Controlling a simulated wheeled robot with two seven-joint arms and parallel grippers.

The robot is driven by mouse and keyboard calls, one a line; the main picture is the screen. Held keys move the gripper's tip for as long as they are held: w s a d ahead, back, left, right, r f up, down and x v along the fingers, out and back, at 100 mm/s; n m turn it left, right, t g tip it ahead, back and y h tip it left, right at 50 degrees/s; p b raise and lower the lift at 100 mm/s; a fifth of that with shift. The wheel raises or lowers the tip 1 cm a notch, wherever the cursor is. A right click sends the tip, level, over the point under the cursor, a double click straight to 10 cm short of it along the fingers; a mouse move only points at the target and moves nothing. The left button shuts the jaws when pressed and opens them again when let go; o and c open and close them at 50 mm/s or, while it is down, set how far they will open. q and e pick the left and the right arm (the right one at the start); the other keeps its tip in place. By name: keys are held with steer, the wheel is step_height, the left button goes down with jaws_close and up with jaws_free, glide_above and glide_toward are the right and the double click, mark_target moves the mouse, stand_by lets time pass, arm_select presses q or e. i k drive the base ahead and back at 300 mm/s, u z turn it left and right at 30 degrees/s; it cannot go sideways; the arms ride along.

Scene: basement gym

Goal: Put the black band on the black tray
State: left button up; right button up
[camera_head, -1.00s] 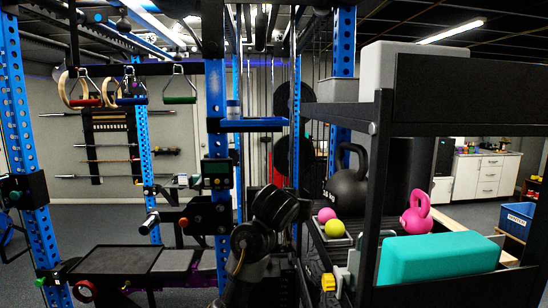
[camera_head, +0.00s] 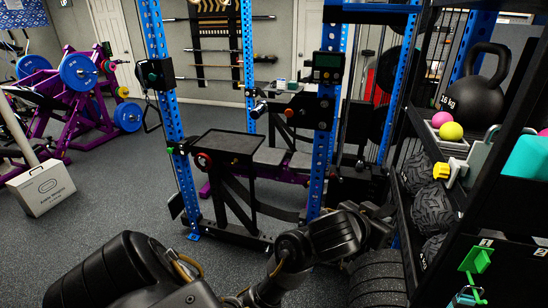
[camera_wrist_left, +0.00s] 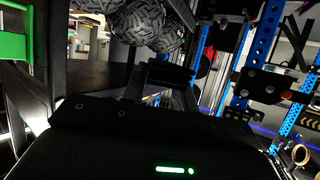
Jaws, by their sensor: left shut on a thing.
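The black tray (camera_head: 232,142) is a flat, dark rectangle with a low rim, lying on a stand by the blue rack, left of centre in the head view. Its visible top looks empty. My left gripper (camera_head: 378,228) is at the end of the arm reaching right, beside the dark shelf and well apart from the tray. It is shut on a dark thing, apparently the black band (camera_wrist_left: 168,72), which shows ahead of the black gripper body in the left wrist view. The band's outline blends into the dark fingers. My right gripper is not in view.
A storage rack (camera_head: 455,190) with a kettlebell (camera_head: 474,98), balls and black tyre-like weights stands close on the right. Blue uprights (camera_head: 325,125) flank the tray. A white box (camera_head: 42,188) stands at left. The floor (camera_head: 110,205) left of the tray is clear.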

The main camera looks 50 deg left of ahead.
mark_target(217, 140)
steer(key=u, duration=0.55)
steer(key=k, duration=0.65)
steer(key=u, duration=0.75)
steer(key=i, duration=1.05)
steer(key=u, duration=0.5)
steer(key=i, duration=2.1)
steer(key=u, duration=0.05)
